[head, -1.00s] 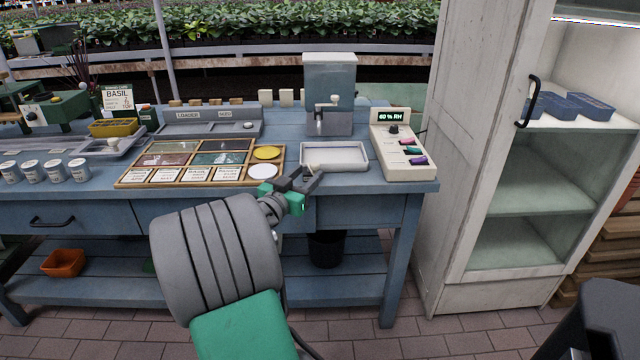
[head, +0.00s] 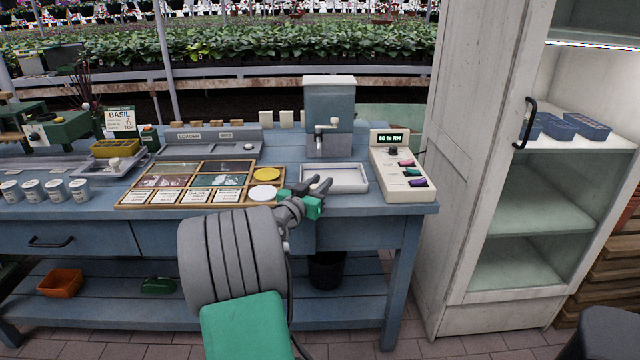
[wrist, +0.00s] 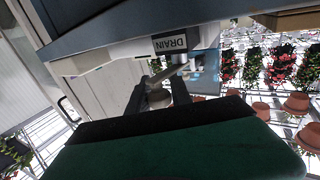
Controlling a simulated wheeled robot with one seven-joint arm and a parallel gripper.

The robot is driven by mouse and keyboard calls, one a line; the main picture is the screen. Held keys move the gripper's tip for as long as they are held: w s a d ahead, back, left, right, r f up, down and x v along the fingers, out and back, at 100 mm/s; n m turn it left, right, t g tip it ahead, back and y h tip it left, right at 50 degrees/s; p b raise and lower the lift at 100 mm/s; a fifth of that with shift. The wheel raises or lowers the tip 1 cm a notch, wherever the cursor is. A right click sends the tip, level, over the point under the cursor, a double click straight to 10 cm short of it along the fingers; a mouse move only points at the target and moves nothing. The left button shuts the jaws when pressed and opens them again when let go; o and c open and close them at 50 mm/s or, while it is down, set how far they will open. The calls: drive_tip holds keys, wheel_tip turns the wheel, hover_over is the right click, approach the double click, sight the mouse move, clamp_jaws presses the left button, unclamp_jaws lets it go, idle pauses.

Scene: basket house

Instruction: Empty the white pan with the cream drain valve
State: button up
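The white pan (head: 352,187) is a shallow rectangular tray at the front edge of the blue bench, below the dispenser. In the wrist view a white block with a dark DRAIN label (wrist: 170,43) sits under the bench edge. A cream drain valve (wrist: 172,72) with a short lever shows just below the label. My gripper (head: 319,184) is at the pan's front left corner. In the wrist view its dark fingers (wrist: 160,92) are apart, with a pale rounded part of the valve between them. I cannot tell whether they touch it. The pan's contents are unclear.
The dispenser (head: 329,110) stands behind the pan. A control box (head: 400,165) reading 60 % RH is on its right. A wooden seed tray (head: 190,183) lies left of the pan. A black bin (head: 327,272) stands below. The white cabinet (head: 470,130) is at right.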

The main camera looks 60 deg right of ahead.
clamp_jaws()
drive_tip(key=shift+f, duration=0.1)
drive_tip(key=b, duration=0.1)
drive_tip(key=m+g+b, duration=0.1)
drive_tip(key=b, duration=0.1)
drive_tip(key=shift+w+a+f+g, duration=0.1)
drive_tip(key=shift+w+f+g, duration=0.15)
drive_tip(key=shift+f+g, duration=0.05)
drive_tip(key=shift+a+m+g+b, duration=0.1)
drive_tip(key=shift+m+g+b, duration=0.3)
drive_tip(key=shift+b, duration=0.5)
drive_tip(key=shift+a+r+m+g+y+b, duration=0.15)
drive_tip(key=shift+r+m+g+y+b, duration=0.15)
drive_tip(key=shift+g, duration=0.3)
drive_tip(key=shift+a+r+m+g+y+b, duration=0.1)
drive_tip(key=shift+m+g+y, duration=0.1)
drive_tip(key=shift+m+g, duration=0.3)
